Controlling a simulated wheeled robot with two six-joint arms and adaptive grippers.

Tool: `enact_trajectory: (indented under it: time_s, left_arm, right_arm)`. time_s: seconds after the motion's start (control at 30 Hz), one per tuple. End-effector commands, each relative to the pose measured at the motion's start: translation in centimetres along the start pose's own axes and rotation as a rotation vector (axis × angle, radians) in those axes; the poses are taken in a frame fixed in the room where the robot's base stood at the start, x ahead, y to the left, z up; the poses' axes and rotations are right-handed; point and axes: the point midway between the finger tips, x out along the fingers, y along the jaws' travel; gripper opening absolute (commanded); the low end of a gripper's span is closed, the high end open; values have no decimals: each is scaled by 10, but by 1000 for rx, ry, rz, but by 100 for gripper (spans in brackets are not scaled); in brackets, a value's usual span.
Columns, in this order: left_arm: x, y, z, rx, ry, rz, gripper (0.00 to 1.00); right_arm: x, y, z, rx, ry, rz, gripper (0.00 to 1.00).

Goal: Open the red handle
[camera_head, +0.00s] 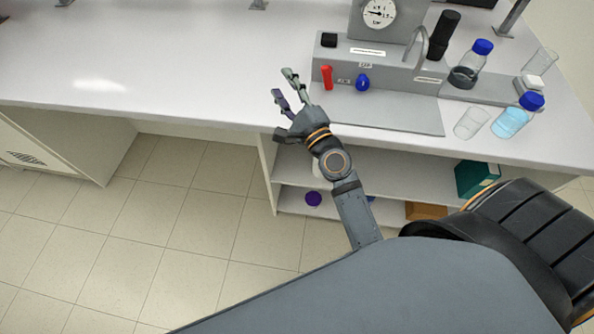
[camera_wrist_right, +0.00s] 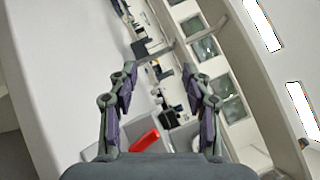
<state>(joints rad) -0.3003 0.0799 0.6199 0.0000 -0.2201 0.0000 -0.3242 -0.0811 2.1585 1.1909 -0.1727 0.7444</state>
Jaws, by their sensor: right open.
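The red handle (camera_head: 327,77) is a small red lever on the front of the grey rig (camera_head: 385,85), left of a blue knob (camera_head: 362,82). In the right wrist view the red handle (camera_wrist_right: 145,141) shows low between the fingers, nearer the left one. My right gripper (camera_head: 287,86) is open and empty, a little left of the red handle and apart from it. Its two fingers also stand wide apart in the right wrist view (camera_wrist_right: 160,90). My left gripper is not in view.
A pressure gauge (camera_head: 379,12) tops the rig. Blue-capped bottles (camera_head: 472,64) (camera_head: 511,122) and a beaker (camera_head: 471,122) stand at the right. The white bench top (camera_head: 170,60) is clear on the left. A shelf (camera_head: 300,170) lies below the bench.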

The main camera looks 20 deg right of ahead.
Motion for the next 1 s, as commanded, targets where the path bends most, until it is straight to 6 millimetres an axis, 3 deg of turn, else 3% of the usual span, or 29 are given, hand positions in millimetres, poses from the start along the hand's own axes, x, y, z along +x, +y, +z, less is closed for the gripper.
enact_trajectory:
  time_s: [0.2, 0.4, 0.7, 1.0]
  left_arm:
    - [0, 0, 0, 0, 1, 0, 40]
    - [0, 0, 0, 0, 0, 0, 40]
    - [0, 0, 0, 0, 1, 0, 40]
    - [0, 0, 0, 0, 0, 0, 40]
  right_arm:
    - [-20, 38, 26, -357, -163, 198, 49]
    - [-47, 76, 32, -648, -295, 382, 49]
    - [-96, 123, 14, -1003, -458, 655, 49]
    - [-139, 150, -16, -1225, -570, 877, 49]
